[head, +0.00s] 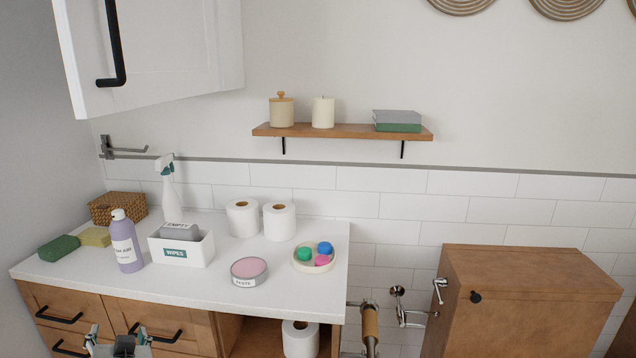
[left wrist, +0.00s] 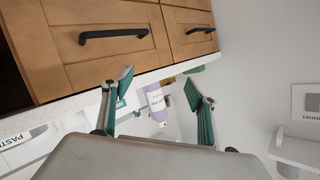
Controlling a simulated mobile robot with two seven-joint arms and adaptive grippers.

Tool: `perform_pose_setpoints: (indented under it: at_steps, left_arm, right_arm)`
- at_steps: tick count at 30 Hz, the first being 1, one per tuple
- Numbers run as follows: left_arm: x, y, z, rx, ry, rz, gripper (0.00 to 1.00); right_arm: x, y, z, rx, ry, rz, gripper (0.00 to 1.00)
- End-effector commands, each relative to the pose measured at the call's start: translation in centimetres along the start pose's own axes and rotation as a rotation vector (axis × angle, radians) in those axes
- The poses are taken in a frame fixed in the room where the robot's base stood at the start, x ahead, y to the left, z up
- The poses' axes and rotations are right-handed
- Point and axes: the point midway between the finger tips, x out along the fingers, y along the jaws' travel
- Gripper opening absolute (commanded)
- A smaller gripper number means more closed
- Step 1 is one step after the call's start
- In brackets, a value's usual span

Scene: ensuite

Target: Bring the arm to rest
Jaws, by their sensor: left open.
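My left gripper (head: 120,343) shows at the bottom left of the head view, in front of the wooden drawers and below the white counter's front edge. Its two green-padded fingers stand apart. In the left wrist view the gripper (left wrist: 160,88) is open, with nothing between the pads touching them. That view is turned over, with the drawer fronts (left wrist: 110,40) at the top and the counter edge beyond the fingers. The purple bottle (left wrist: 156,102) shows behind the gap, apart from the fingers. My right gripper is not in view.
The counter (head: 200,283) holds a purple bottle (head: 126,243), a wipes box (head: 182,250), a paste tin (head: 249,272), a bowl with coloured balls (head: 301,262), toilet rolls (head: 279,222) and a spray bottle (head: 168,190). Black drawer handles (head: 58,316) jut out near the gripper.

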Motion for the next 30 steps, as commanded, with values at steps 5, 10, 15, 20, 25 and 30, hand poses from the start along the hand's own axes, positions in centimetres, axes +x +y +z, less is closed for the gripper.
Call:
perform_pose_setpoints:
  at_steps: [5,10,15,20,25,30]
  left_arm:
    - [-6.3,0.8,9.2,0.285,-0.144,0.128,0.58]
    - [-11.3,1.0,14.4,0.481,-0.226,0.246,0.58]
    - [-15.3,0.9,17.9,0.625,-0.277,0.346,0.58]
    - [-18.9,0.7,20.4,0.743,-0.313,0.438,0.58]
    - [-19.2,3.6,21.7,0.709,-0.276,0.511,0.58]
    - [-19.4,7.5,22.9,0.621,-0.222,0.586,0.58]
  right_arm:
    - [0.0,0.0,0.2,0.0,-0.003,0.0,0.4]
    - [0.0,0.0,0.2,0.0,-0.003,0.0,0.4]
    - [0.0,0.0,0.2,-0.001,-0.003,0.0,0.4]
    - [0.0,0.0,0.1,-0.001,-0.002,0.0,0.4]
    - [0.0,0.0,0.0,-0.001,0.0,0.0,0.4]
    - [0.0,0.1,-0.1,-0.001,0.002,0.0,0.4]
